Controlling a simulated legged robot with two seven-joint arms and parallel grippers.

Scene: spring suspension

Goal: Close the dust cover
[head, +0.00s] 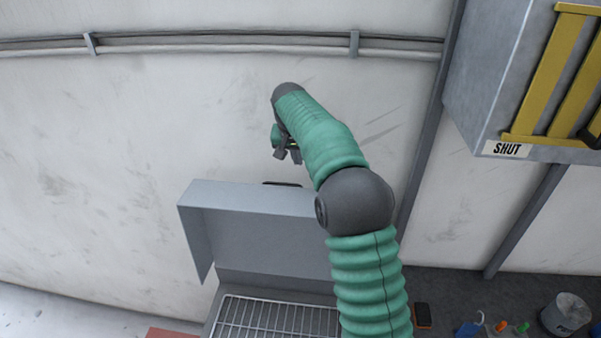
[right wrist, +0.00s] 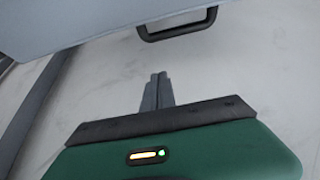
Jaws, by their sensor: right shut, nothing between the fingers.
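The dust cover (head: 260,238) is a grey hinged lid standing raised over a box with a wire rack (head: 275,318) in the head view. A dark handle (head: 283,184) shows at its top edge. In the right wrist view the handle (right wrist: 178,27) is a dark bar on the grey cover (right wrist: 75,22), at the top. My right gripper (head: 288,155) is above and behind the handle, near the wall. Its fingers (right wrist: 157,92) are shut, empty and apart from the handle. My arm hides the right part of the cover. My left gripper is not in view.
A pale wall with pipes (head: 220,45) stands behind the cover. A grey cabinet (head: 500,70) with yellow bars and a "SHUT" label hangs at upper right. A bucket (head: 566,314) and small bottles stand at lower right. The wall area left of the cover is clear.

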